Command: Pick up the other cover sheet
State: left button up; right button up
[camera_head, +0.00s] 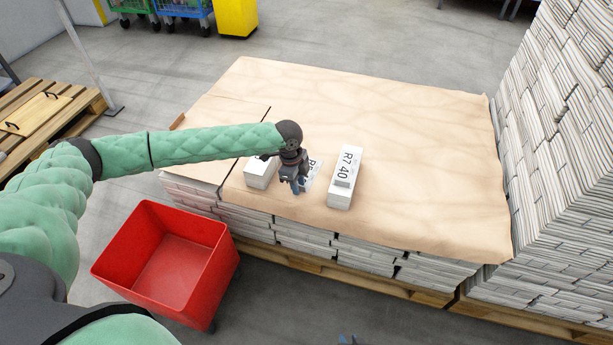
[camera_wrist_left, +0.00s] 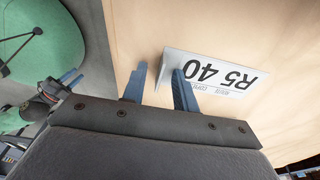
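My left gripper (camera_head: 297,187) points down at the front part of the brown paper-topped stack. It is open around one edge of a white cover sheet marked R5 40 (camera_head: 314,171). In the left wrist view, that sheet (camera_wrist_left: 225,75) has its near edge between the two fingers (camera_wrist_left: 160,88), with one finger overlapping its print. I cannot tell whether the fingers touch it. Another cover sheet, marked R7 40 (camera_head: 349,158), lies on a white bundle (camera_head: 341,198) to the right. My right gripper (camera_head: 351,341) barely shows at the bottom edge; its finger state is unclear.
A second white bundle (camera_head: 260,174) sits left of my gripper, partly hidden. The brown paper (camera_head: 420,150) is clear behind and to the right. A tall newspaper stack (camera_head: 560,140) stands at right. A red bin (camera_head: 165,265) is on the floor in front left.

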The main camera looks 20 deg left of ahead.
pick_arm(q)
grip_shut()
